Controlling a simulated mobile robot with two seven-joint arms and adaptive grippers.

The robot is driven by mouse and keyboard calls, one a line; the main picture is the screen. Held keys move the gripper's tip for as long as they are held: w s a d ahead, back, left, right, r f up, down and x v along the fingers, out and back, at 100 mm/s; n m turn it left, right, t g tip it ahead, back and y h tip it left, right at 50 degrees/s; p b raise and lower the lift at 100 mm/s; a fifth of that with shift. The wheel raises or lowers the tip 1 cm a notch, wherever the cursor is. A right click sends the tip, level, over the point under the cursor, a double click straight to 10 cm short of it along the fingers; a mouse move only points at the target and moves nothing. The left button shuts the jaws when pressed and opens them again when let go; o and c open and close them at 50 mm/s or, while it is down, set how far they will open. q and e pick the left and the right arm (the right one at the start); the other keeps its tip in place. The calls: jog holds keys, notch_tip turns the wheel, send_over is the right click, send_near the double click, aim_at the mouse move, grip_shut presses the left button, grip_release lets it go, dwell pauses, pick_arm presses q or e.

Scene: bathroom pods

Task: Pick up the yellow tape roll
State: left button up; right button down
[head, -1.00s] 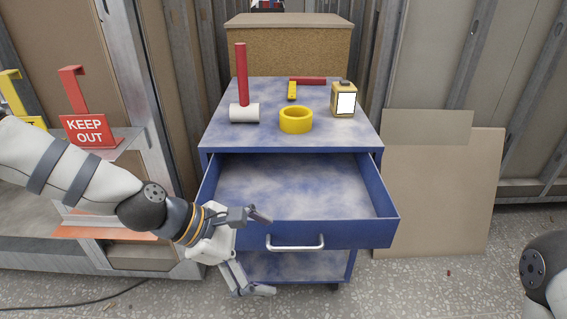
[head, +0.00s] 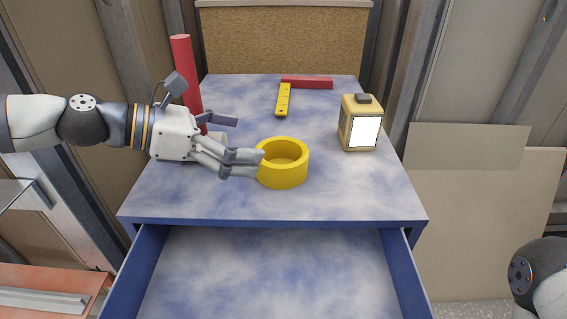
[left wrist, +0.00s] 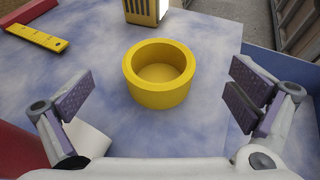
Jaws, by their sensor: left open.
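The yellow tape roll (head: 283,172) lies flat on the blue cart top (head: 340,200), close to its front edge. My left gripper (head: 247,141) comes in from the left, open and empty, with its fingertips close to the roll's left side. In the left wrist view the tape roll (left wrist: 158,92) is ahead and centred between the two spread fingers (left wrist: 163,98). I cannot tell whether a finger touches it. My right gripper is out of view.
A red-handled mallet (head: 184,75) stands behind my left gripper, its head mostly hidden. A yellow ruler piece (head: 283,100) and red bar (head: 308,82) lie at the back. A tan box with a white face (head: 359,123) stands right. The drawer (head: 270,275) is open in front.

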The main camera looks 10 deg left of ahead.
aim_at(299, 154)
pick_arm(q)
notch_tip(299, 154, down, 3)
jog(key=shift+r, duration=0.15)
jog(key=x, duration=0.2)
jog(key=b+x, duration=0.1)
jog(key=x, duration=0.2)
jog(key=b+x, duration=0.1)
jog(key=x, duration=0.1)
jog(key=shift+w+d+r, duration=0.25)
jog(key=shift+r, duration=0.15)
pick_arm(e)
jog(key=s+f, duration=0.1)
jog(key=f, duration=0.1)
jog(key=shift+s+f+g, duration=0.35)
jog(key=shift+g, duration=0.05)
pick_arm(q)
jog(key=c, duration=1.3)
